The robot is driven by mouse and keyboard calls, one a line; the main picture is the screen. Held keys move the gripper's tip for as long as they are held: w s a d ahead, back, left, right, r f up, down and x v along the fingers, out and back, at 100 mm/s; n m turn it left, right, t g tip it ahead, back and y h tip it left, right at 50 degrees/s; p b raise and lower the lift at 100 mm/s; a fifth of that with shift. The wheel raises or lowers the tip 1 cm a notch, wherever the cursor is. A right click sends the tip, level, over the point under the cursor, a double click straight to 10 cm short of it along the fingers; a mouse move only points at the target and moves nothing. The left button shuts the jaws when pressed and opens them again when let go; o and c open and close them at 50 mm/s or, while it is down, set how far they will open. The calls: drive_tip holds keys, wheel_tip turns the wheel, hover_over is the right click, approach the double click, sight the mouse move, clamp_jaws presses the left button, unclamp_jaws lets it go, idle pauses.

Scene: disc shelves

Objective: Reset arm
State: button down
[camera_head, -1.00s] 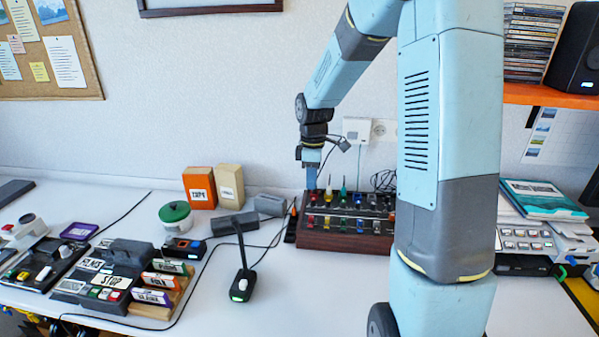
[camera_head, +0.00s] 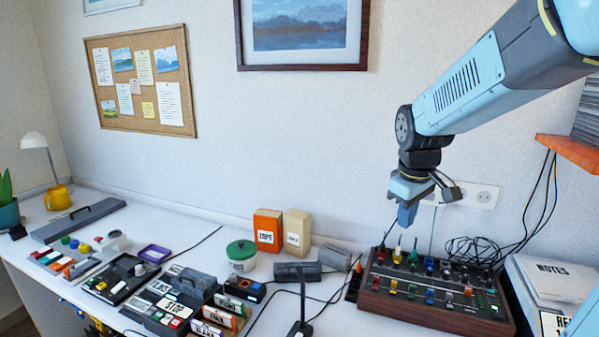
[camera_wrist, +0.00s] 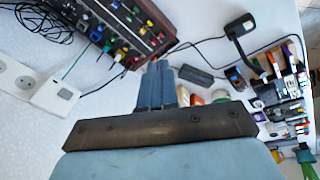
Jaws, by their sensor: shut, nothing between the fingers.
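My gripper (camera_head: 406,214) hangs at the end of my arm in the head view, above the back left part of the dark wooden control panel (camera_head: 432,308). Its blue fingers point down. In the wrist view the two blue fingers (camera_wrist: 157,70) lie together, shut, with nothing seen between them. The same panel (camera_wrist: 128,22) shows in the wrist view beyond the fingers, apart from them.
A white-lidded notes box (camera_head: 553,275) stands right of the panel. A black desk microphone (camera_head: 301,328), a green-lidded jar (camera_head: 241,257) and an orange box (camera_head: 267,231) stand to the left. Loose cables lie behind the panel. The wall is close behind.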

drive_tip(key=s+r+m+t, duration=0.1)
drive_tip(key=s+r+m, duration=0.1)
drive_tip(key=s, duration=0.5)
drive_tip(key=s+r+m+t, duration=0.2)
drive_tip(key=s+r+m, duration=0.1)
drive_tip(key=s, duration=0.5)
drive_tip(key=shift+d+r+m+y, duration=0.3)
drive_tip(key=shift+m+y, duration=0.1)
drive_tip(key=shift+m, duration=0.5)
